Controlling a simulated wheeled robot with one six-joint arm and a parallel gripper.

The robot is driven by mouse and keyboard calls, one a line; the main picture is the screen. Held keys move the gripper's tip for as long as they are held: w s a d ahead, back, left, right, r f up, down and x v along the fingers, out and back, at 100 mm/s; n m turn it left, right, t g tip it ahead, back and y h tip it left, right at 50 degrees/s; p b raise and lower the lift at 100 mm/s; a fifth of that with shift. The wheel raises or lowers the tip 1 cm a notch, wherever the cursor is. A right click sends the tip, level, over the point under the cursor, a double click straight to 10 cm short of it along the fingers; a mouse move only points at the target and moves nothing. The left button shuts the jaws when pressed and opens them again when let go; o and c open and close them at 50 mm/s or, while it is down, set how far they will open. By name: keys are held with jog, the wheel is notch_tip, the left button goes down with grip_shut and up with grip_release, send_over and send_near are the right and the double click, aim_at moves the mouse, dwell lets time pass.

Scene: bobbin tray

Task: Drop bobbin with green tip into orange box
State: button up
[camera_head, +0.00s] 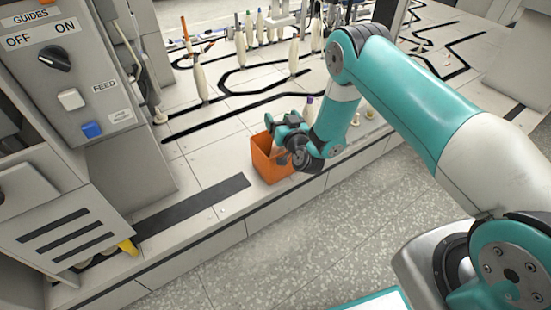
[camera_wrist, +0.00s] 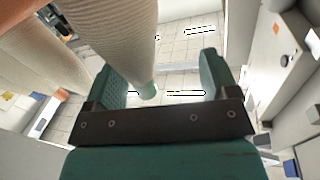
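The orange box (camera_head: 262,160) stands on the pale ledge, and my gripper (camera_head: 277,122) is over its top and right side. In the wrist view my gripper (camera_wrist: 160,82) has its two teal fingers spread wide apart. The pale bobbin with the green tip (camera_wrist: 118,35) reaches down from the top edge, its tip between the fingers and nearer the left one. It overlaps that finger in the picture; I cannot tell whether they touch. An orange patch at the top left corner may be the box. The box's inside is mostly hidden in the head view.
Another pale bobbin (camera_wrist: 32,55) with an orange tip shows at the left of the wrist view. Several bobbins stand farther back on the tiled surface, including a pale one (camera_head: 203,84). A grey control panel (camera_head: 85,90) rises at left. A dark strip (camera_head: 195,208) lies left of the box.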

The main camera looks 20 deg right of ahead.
jog(key=s+d+b, duration=0.1)
jog(key=s+b, duration=1.2)
jog(key=s, duration=0.4)
jog(key=shift+s+d, duration=0.15)
jog(key=shift+d, duration=0.25)
